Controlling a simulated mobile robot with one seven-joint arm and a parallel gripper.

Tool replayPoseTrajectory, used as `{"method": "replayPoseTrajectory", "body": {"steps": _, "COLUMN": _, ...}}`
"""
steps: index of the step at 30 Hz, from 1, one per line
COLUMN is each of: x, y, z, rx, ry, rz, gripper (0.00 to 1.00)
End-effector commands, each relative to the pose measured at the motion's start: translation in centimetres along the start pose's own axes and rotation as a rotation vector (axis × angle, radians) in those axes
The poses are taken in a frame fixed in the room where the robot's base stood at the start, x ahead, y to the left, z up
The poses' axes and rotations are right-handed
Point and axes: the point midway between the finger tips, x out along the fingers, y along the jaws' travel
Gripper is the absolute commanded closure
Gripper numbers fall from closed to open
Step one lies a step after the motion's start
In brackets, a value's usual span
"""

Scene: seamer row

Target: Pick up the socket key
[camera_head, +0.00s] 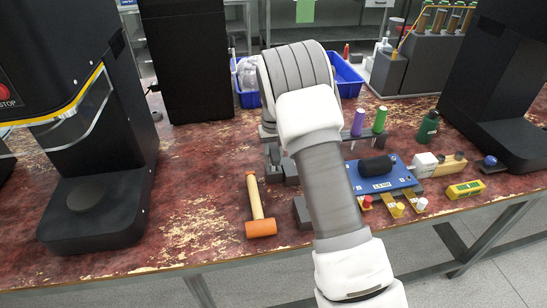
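I cannot pick out the socket key for sure. Two upright handled tools, one purple (358,122) and one green (380,119), stand in a grey rack right of my arm, with thin shafts showing below. Either could be a socket key, but the view is too small to tell. My white and grey arm reaches up through the middle of the view, over the bench. My gripper cannot be made out; the arm hides part of the bench behind it.
An orange-headed mallet (261,228) lies left of my arm. Right of it are a blue plate (395,181) with a black piece, a yellow device (465,189) and a green bottle (428,127). Black machines (95,225) flank the bench (190,215). The left-centre bench top is clear.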

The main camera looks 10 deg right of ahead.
Motion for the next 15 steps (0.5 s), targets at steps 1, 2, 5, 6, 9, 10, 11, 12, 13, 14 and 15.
{"method": "replayPoseTrajectory", "body": {"steps": 1, "x": -0.01, "y": 0.00, "z": 0.00, "rx": 0.000, "ry": 0.000, "rz": 0.000, "gripper": 0.76}}
{"method": "replayPoseTrajectory", "body": {"steps": 2, "x": -0.01, "y": 0.00, "z": 0.00, "rx": 0.000, "ry": 0.000, "rz": 0.000, "gripper": 0.81}}
{"method": "replayPoseTrajectory", "body": {"steps": 5, "x": -0.02, "y": 0.00, "z": 0.00, "rx": 0.000, "ry": 0.000, "rz": 0.000, "gripper": 0.99}}
{"method": "replayPoseTrajectory", "body": {"steps": 6, "x": -0.02, "y": 0.01, "z": 0.00, "rx": 0.000, "ry": 0.000, "rz": 0.000, "gripper": 1.00}}
{"method": "replayPoseTrajectory", "body": {"steps": 9, "x": -0.02, "y": 0.01, "z": 0.00, "rx": 0.000, "ry": 0.000, "rz": 0.000, "gripper": 1.00}}
{"method": "replayPoseTrajectory", "body": {"steps": 10, "x": -0.02, "y": 0.01, "z": 0.00, "rx": 0.000, "ry": 0.000, "rz": 0.000, "gripper": 1.00}}
{"method": "replayPoseTrajectory", "body": {"steps": 11, "x": -0.02, "y": 0.01, "z": 0.00, "rx": 0.000, "ry": 0.000, "rz": 0.000, "gripper": 1.00}}
{"method": "replayPoseTrajectory", "body": {"steps": 12, "x": -0.02, "y": 0.01, "z": 0.00, "rx": 0.000, "ry": 0.000, "rz": 0.000, "gripper": 1.00}}
{"method": "replayPoseTrajectory", "body": {"steps": 13, "x": -0.02, "y": 0.01, "z": 0.00, "rx": 0.000, "ry": 0.000, "rz": 0.000, "gripper": 1.00}}
{"method": "replayPoseTrajectory", "body": {"steps": 14, "x": -0.06, "y": 0.01, "z": -0.02, "rx": 0.000, "ry": 0.001, "rz": 0.000, "gripper": 1.00}}
{"method": "replayPoseTrajectory", "body": {"steps": 15, "x": -0.06, "y": 0.01, "z": -0.02, "rx": 0.000, "ry": 0.001, "rz": 0.000, "gripper": 1.00}}
